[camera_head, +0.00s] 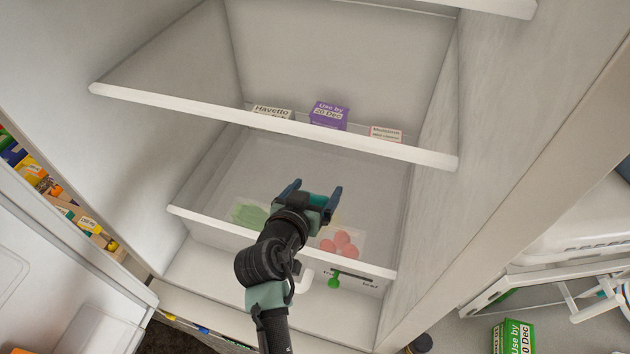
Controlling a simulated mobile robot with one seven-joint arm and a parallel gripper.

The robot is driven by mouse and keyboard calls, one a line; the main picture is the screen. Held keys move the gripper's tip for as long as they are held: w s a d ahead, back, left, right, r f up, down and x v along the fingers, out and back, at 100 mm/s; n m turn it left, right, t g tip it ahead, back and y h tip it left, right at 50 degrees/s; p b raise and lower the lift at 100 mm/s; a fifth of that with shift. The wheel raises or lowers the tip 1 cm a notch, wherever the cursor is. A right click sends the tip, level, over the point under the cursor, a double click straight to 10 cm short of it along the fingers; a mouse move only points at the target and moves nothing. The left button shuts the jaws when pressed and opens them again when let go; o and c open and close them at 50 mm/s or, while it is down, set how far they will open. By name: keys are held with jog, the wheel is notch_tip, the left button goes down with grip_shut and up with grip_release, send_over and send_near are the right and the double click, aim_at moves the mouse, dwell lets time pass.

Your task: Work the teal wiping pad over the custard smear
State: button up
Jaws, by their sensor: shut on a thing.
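My gripper (312,194) is inside the open fridge, over the middle shelf (300,165). Its two dark blue fingers stand apart, shut on the teal wiping pad (316,201), of which only a little shows between them. The wrist hides the rest of the pad, and I cannot tell whether it touches the shelf. A faint pale yellow trace, perhaps the custard smear (335,218), shows just below the right finger. Most of that area is hidden behind my gripper and wrist.
Below the middle shelf, a green item (248,214) and round red items (340,243) show. Fridge walls close in on both sides. The open door (60,260) is at left.

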jog(key=shift+s, duration=0.15)
jog(key=shift+f+b, duration=0.2)
jog(key=shift+b, duration=0.15)
notch_tip(320, 180, down, 4)
jog(key=b, duration=0.4)
jog(key=shift+f+b, duration=0.8)
dwell(1.4)
